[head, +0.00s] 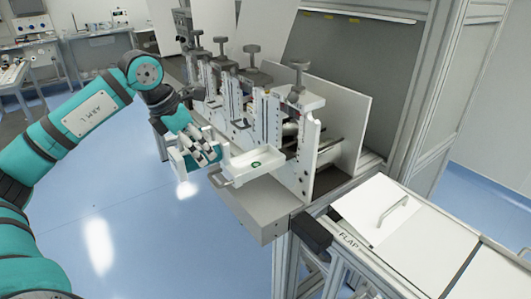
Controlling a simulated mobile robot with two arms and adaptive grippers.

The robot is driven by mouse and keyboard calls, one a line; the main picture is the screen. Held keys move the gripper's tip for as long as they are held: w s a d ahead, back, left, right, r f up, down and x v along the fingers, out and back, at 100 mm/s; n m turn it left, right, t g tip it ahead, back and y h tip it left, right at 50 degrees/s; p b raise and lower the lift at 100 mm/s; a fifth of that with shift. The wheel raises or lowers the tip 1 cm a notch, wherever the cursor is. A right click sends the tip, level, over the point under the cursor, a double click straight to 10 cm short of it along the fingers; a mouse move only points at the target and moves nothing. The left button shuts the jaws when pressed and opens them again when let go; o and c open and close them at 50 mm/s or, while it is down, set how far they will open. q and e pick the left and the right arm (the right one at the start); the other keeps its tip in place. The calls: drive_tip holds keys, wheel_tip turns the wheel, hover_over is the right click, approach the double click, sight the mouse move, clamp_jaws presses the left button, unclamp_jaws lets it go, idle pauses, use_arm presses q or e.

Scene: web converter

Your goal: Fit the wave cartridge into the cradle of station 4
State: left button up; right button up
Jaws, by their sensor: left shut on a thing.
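The stations have white upright plates and dark clamp knobs; the nearest knob (299,72) is at the right end. Station numbers are too small to read, so I cannot tell which is station 4. My right gripper is not in view.
A grey block (258,209) forms the front base under the stations. The blue floor is open at the left; benches (105,45) stand far back.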

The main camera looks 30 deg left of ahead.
use_arm(q)
drive_tip(key=w+d+p, duration=0.2)
drive_tip(key=w, duration=0.2)
drive_tip(key=w+d+p, duration=0.2)
drive_tip(key=w+d, duration=0.1)
drive_tip(key=w, duration=0.1)
drive_tip(key=w+d+f+p, duration=0.1)
drive_tip(key=w+d+p, duration=0.1)
drive_tip(key=w, duration=0.3)
drive_tip(key=shift+d, duration=0.2)
drive_tip(key=shift+f+p, duration=0.2)
drive_tip(key=shift+p, duration=0.15)
wheel_tip(320, 180, down, 2)
drive_tip(key=shift+f+p, duration=0.1)
drive_tip(key=shift+p, duration=0.55)
drive_tip(key=shift+f, duration=0.5)
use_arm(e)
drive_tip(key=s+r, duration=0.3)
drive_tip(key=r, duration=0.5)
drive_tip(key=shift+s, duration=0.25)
